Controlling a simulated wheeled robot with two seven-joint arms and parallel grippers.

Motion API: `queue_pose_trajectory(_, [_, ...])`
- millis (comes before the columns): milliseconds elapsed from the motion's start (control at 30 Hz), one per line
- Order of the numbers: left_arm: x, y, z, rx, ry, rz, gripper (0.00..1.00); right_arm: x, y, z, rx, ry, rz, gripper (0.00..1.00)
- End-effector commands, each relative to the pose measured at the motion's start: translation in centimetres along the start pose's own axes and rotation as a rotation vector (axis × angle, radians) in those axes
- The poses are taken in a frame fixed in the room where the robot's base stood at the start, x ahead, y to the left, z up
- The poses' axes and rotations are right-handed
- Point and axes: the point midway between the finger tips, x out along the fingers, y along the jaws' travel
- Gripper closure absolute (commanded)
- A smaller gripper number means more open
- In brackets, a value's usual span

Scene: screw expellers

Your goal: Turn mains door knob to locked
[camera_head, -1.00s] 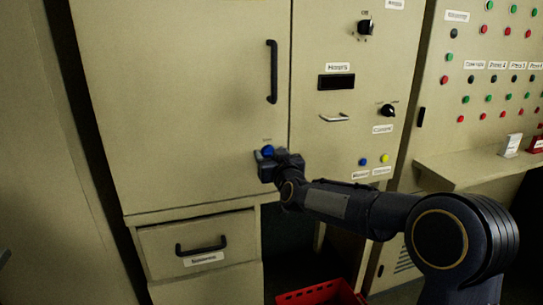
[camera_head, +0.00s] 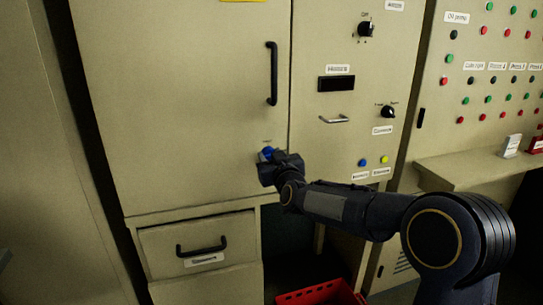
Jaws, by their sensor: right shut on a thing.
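The mains door is the large beige cabinet door (camera_head: 180,100), and it looks closed. A black vertical handle (camera_head: 272,73) is on its right side. A small blue knob (camera_head: 267,152) sits low on the door near its right edge, with a tiny label above it that I cannot read. My right gripper (camera_head: 266,159) is at the knob and shut on it; the gripper hides the knob's lower part. At the far left edge a small dark piece shows, too little to identify; my left gripper is not seen.
A drawer (camera_head: 163,247) with a black handle is below the door. To the right, a panel holds a black rotary switch (camera_head: 365,29), a second rotary switch (camera_head: 388,112) and a metal handle (camera_head: 335,119). A red crate (camera_head: 318,292) and a beige shelf (camera_head: 455,170) are lower right.

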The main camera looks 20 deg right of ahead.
Motion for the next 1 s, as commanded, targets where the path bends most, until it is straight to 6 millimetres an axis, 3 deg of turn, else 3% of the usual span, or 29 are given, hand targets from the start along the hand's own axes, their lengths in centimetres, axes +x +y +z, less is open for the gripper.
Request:
queue_pose_trajectory(500, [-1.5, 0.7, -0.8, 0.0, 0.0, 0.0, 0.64, 0.0, -0.3, -0.1, -0.469, 0.0, -0.002, 1.0])
queue_pose_trajectory(1000, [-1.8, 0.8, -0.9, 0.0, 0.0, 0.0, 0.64, 0.0, -0.5, 0.2, -0.945, 0.001, -0.002, 1.0])
